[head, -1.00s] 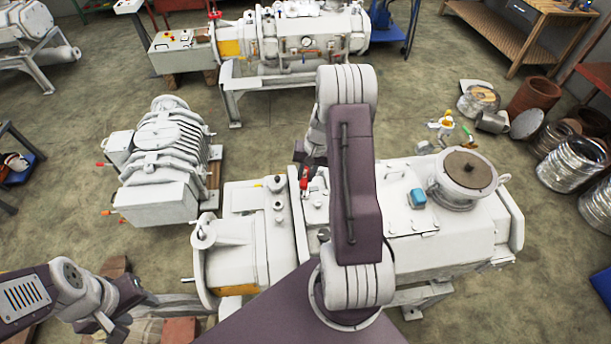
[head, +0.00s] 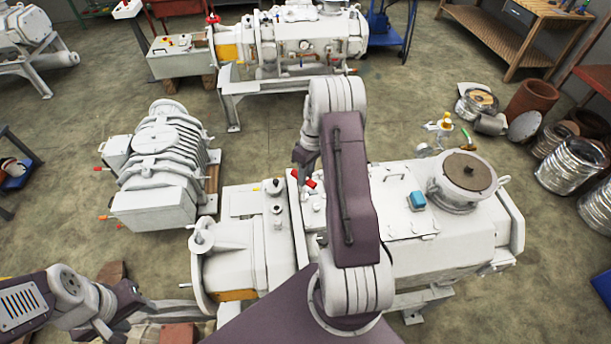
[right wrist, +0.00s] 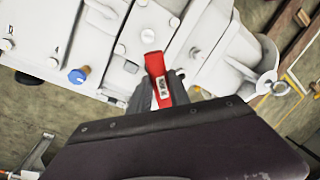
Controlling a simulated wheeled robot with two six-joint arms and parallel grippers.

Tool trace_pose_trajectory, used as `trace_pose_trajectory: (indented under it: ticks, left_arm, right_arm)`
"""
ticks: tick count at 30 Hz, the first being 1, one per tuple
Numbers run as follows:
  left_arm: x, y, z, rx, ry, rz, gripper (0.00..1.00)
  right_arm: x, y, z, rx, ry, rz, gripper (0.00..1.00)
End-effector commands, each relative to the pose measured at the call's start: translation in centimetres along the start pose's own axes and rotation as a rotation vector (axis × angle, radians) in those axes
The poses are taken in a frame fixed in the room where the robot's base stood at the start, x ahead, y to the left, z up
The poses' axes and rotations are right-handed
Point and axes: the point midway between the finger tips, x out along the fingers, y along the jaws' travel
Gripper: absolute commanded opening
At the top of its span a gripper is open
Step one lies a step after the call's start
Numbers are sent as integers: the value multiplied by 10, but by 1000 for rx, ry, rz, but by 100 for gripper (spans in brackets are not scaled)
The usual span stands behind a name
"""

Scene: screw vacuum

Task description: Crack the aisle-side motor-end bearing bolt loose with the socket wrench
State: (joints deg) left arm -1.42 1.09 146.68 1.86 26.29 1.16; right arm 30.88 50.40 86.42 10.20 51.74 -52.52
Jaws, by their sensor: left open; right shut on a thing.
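The white screw vacuum pump (head: 440,245) lies across the front of the head view. My right gripper (right wrist: 162,90) is shut on a red handle (right wrist: 152,64) with a white label, which looks like the socket wrench. The handle is over the pump's white housing in the right wrist view; its socket end is not clear, and I cannot tell whether it touches a bolt. In the head view my right arm hides much of the area around the gripper. I cannot single out the bearing bolt. My left gripper (head: 112,318) is open at the lower left, apart from the pump.
A blue cap (head: 416,199) and a round flanged port (head: 466,180) rise from the pump's top. A ribbed white machine (head: 160,165) stands to the left on a pallet. Another pump (head: 300,45) stands behind. Open floor lies between them.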

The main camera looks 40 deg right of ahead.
Motion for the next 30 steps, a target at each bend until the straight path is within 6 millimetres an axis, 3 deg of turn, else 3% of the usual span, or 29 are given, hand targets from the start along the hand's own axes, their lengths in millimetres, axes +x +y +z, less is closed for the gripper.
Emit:
trace_pose_trajectory:
  ticks: [7, 18, 27, 30]
  left_arm:
    - [-3, 0, 0, 0, 0, 0, 46]
    - [-24, 0, -2, 0, 0, 0, 46]
    - [-25, 0, -2, 0, 0, 0, 46]
    - [-46, 1, -5, 0, 0, 0, 46]
  right_arm:
    - [-4, -1, 0, 2, 1, 1, 0]
    - [-30, -6, 0, 3, 1, 0, 0]
    - [-31, -7, 0, 5, 2, 0, 0]
    - [-41, -16, 2, 39, 13, -7, 0]
